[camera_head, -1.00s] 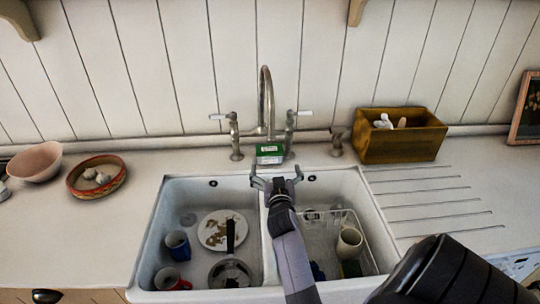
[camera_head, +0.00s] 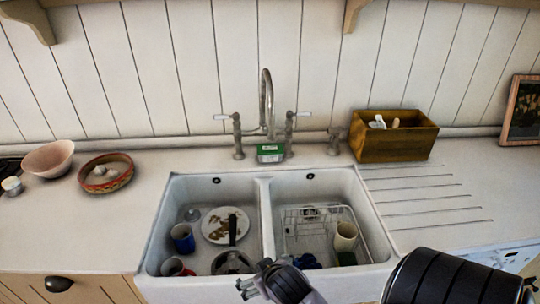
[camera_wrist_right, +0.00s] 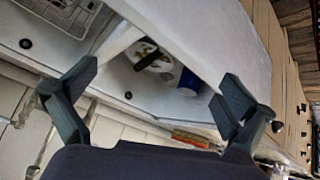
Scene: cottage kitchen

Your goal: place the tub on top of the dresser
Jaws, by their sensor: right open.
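The tub (camera_head: 270,152), a small green and white block, sits on the back ledge of the sink in front of the tap. My right gripper (camera_head: 247,288) is at the front edge of the sink, low in the head view, well apart from the tub. In the right wrist view its two fingers (camera_wrist_right: 160,88) are spread wide with nothing between them. I cannot make out the tub in that view. My left gripper is not in view. I cannot identify the dresser in these frames.
The double sink (camera_head: 265,225) holds mugs, a plate (camera_head: 225,222), a pan and a wire rack (camera_head: 312,225). The tap (camera_head: 266,100) rises behind the tub. A wooden box (camera_head: 395,140) stands right; a patterned bowl (camera_head: 107,183) and a pink bowl (camera_head: 48,158) stand left.

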